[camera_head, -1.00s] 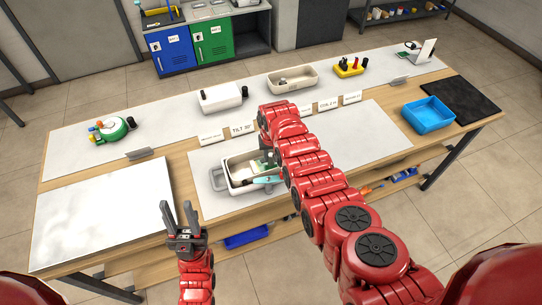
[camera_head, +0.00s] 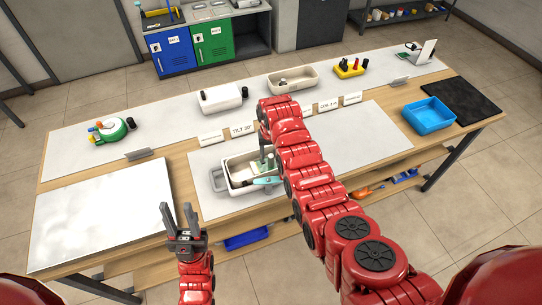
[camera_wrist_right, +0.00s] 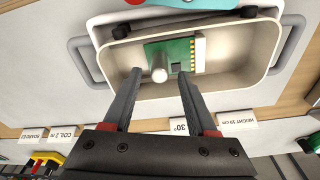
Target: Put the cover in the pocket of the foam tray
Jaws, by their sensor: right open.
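A white bin with grey handles (camera_head: 222,184) stands on the table's front mat. In the right wrist view the bin (camera_wrist_right: 258,45) holds a green board (camera_wrist_right: 182,50) with gold contacts, a pale cylinder (camera_wrist_right: 159,74) and a small dark part. My right gripper (camera_wrist_right: 159,85) is open above the board, its fingers apart on either side of the cylinder. I cannot tell whether it touches anything. My right arm partly hides the bin in the head view. My left gripper (camera_head: 176,208) is open and empty, off the table's front edge. I cannot single out the cover or the foam tray with certainty.
A teal-handled tool (camera_head: 266,181) lies at the bin's front. Small label cards (camera_head: 242,129) stand behind it. A beige tray (camera_head: 310,79), white box (camera_head: 221,105), blue tray (camera_head: 448,117) and black mat (camera_head: 474,104) are around. The left white panel (camera_head: 100,210) is clear.

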